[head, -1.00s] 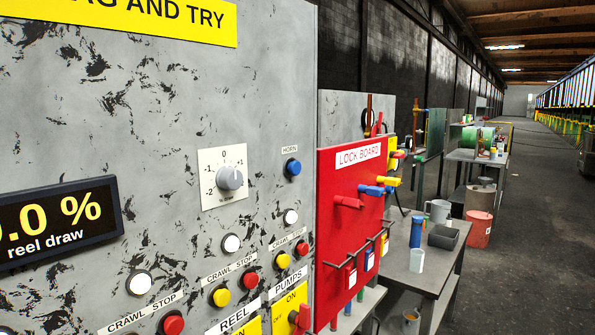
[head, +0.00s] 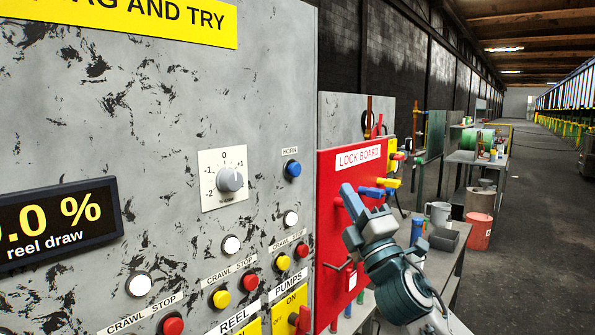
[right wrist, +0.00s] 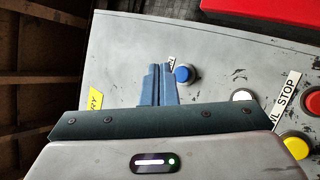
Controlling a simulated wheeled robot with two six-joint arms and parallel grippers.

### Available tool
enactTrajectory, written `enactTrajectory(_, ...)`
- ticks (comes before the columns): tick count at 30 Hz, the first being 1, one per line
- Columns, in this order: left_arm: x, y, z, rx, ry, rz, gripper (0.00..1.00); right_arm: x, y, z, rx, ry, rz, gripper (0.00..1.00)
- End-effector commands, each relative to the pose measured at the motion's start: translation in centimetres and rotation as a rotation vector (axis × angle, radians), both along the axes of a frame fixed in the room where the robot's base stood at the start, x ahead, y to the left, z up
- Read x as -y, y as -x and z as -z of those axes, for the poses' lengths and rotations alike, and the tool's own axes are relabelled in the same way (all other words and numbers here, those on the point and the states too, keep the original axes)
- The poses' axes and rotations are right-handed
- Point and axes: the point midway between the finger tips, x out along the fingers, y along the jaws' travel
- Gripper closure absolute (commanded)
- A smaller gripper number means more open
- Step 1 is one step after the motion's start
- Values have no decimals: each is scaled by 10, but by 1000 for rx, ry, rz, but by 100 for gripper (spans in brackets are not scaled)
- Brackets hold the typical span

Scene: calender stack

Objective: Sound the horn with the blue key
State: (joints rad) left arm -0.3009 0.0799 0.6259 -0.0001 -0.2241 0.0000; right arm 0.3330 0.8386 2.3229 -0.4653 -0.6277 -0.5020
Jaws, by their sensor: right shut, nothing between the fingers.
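The blue key is a round blue push button (head: 293,168) under a HORN label (head: 290,151), near the right edge of the grey panel. It also shows in the right wrist view (right wrist: 184,74), just right of my fingertips in that picture. My right gripper (head: 347,191) is in the head view, in front of the red lock board and to the right of the button. Its blue fingers are together and empty, apart from the button. In the right wrist view the shut fingers (right wrist: 158,72) point toward the panel. My left gripper is not in view.
The grey panel (head: 120,130) carries a rotary knob (head: 229,179), a white button (head: 291,218) below the horn button, and several yellow and red crawl/stop buttons. The red lock board (head: 334,235) stands right of the panel with pegs sticking out. A bench with cups stands behind my right arm.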

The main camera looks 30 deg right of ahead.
Motion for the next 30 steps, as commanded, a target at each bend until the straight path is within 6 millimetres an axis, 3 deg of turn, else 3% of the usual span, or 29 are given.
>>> enactTrajectory(3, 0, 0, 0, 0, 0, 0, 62, -2, 5, -20, 46, 64, 11, 100)
enactTrajectory(6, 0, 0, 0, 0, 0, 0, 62, -3, 7, -27, 62, 86, 13, 100)
enactTrajectory(18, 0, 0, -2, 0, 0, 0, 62, -3, 6, -28, 63, 85, 14, 100)
enactTrajectory(30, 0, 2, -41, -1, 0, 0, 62, -14, -22, -32, 61, 80, 12, 100)
